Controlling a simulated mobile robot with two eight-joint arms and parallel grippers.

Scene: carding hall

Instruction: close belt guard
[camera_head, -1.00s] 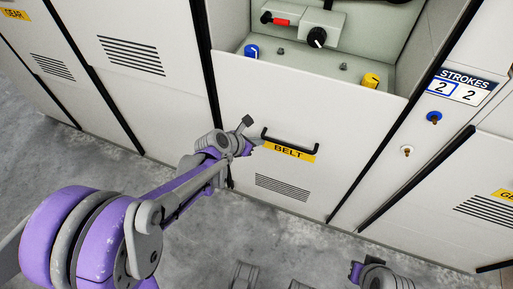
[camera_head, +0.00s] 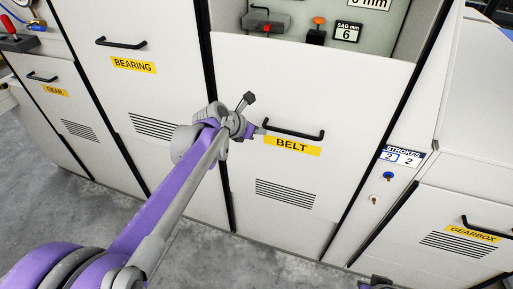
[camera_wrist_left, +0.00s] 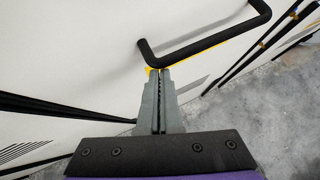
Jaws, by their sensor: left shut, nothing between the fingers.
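The belt guard (camera_head: 300,90) is a white panel with a yellow BELT label (camera_head: 292,146) and a black bar handle (camera_head: 293,131). Its upper edge stands below the top of the bay, so part of the bay (camera_head: 385,38) shows open above it. My left gripper (camera_head: 262,130) is shut and empty at the left end of the handle. In the left wrist view its closed fingertips (camera_wrist_left: 160,73) are at the near end of the handle (camera_wrist_left: 205,42); I cannot tell whether they touch. A small part of my right arm shows at the bottom edge of the head view; its jaws cannot be made out.
Inside the bay are a grey unit with a red part (camera_head: 266,24), an orange knob (camera_head: 318,21) and a SAG sign (camera_head: 347,32). Bearing (camera_head: 132,65) and gear (camera_head: 55,91) panels are at left, a gearbox panel (camera_head: 472,232) at right. A strokes counter (camera_head: 402,156) is beside the guard.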

